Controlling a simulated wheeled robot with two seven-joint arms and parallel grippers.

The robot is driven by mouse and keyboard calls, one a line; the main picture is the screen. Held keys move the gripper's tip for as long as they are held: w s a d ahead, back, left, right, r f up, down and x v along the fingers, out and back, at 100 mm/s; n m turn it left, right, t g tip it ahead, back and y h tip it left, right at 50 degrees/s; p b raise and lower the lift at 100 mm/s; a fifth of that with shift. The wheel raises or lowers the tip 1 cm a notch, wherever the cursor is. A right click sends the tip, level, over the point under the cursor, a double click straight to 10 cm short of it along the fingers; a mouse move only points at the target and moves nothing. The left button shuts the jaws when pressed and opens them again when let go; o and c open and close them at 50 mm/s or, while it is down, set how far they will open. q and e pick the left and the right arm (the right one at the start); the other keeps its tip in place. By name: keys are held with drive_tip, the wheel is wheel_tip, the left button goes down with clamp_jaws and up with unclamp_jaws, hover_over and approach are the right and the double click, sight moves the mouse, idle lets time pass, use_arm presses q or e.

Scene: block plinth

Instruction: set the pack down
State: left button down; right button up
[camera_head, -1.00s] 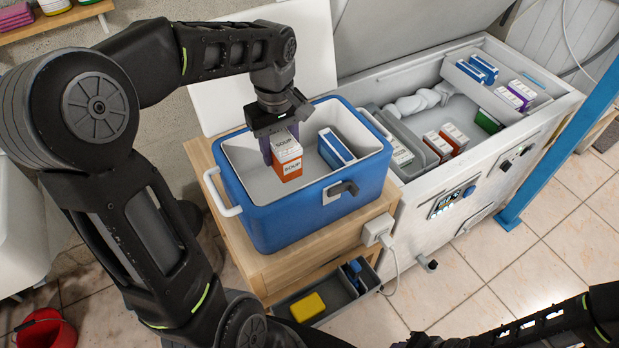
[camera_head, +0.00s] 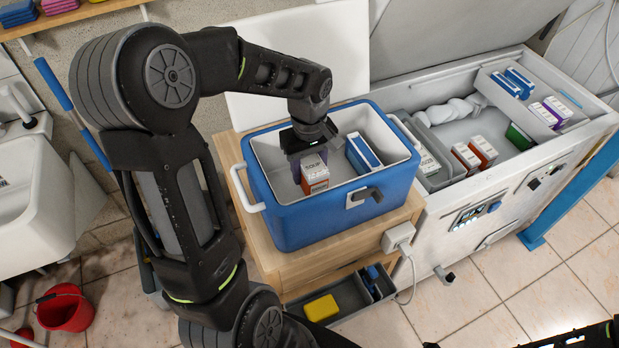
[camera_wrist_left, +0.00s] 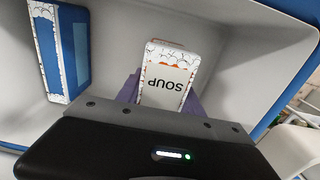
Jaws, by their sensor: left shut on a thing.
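The pack, a white and orange-red carton marked SOUP (camera_head: 315,173), is inside the blue cool box (camera_head: 325,222) in the head view. My left gripper (camera_head: 308,157) reaches down into the box and is shut on the soup pack. In the left wrist view the pack (camera_wrist_left: 168,75) stands out between the purple fingers, with the white box interior around it. I cannot tell whether its base touches the box floor. A blue and white pack (camera_head: 363,152) is in the box to the right, apart from the soup pack. My right gripper is not clearly in view.
The cool box stands on a wooden stand (camera_head: 262,245) with its white lid (camera_head: 290,70) raised behind. An open chest freezer (camera_head: 500,190) with several cartons is to the right.

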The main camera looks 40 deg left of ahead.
use_arm(q)
drive_tip(key=shift+f+p, duration=0.3)
drive_tip(key=shift+f, duration=1.5)
drive_tip(key=shift+f, duration=0.15)
drive_tip(key=c, duration=0.8)
unclamp_jaws()
drive_tip(key=shift+o, duration=0.2)
wheel_tip(320, 180, up, 12)
drive_tip(key=shift+r+b, duration=0.15)
drive_tip(key=shift+b, duration=0.4)
